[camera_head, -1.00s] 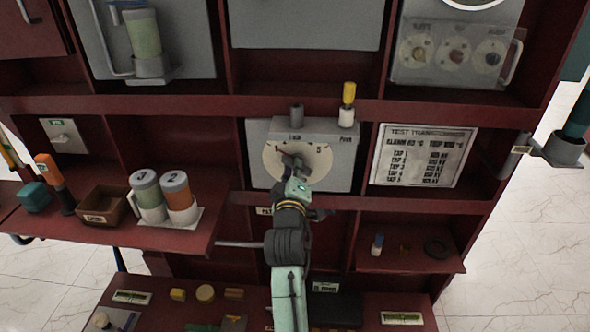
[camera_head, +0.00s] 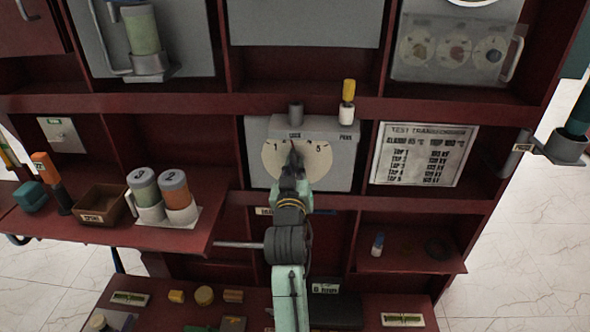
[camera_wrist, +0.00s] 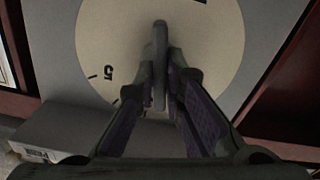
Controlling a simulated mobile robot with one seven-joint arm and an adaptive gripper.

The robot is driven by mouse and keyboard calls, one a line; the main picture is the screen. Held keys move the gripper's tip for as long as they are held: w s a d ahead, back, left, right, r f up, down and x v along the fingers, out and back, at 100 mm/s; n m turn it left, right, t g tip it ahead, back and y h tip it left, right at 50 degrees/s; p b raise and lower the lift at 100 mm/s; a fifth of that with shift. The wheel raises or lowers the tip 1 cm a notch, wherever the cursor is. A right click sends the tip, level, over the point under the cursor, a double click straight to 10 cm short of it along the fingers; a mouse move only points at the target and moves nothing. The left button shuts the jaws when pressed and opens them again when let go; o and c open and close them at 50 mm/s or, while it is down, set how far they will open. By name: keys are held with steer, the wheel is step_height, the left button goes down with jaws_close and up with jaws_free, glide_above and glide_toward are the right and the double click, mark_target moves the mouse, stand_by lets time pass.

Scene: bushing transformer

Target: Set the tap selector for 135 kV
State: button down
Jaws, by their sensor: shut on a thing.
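The tap selector is a grey box (camera_head: 257,133) with a round cream dial (camera_head: 322,172). The figures 1 and 5 can be read on the dial; those between are hidden or too small. Its dark handle (camera_head: 296,146) points about straight up, between 1 and 5; I cannot tell the exact mark. My gripper (camera_head: 293,160) is shut on the handle from the front. In the wrist view the handle (camera_wrist: 160,45) stands between the two fingers of my gripper (camera_wrist: 162,85), over the dial (camera_wrist: 110,40), with the 5 at left.
A placard (camera_head: 424,155) right of the box lists taps and values, too blurred to read surely. Above the dial are a grey socket (camera_head: 296,112) marked LOCK and a yellow-topped pin (camera_head: 348,98) near PARK. Numbered canisters (camera_head: 145,188) stand on the left shelf.

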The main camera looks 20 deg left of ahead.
steer(key=shift+m, duration=1.2)
steer(key=c, duration=1.7)
jaws_free()
steer(key=v, duration=0.7)
steer(key=shift+s+d, duration=0.15)
steer(key=shift+s, duration=0.15)
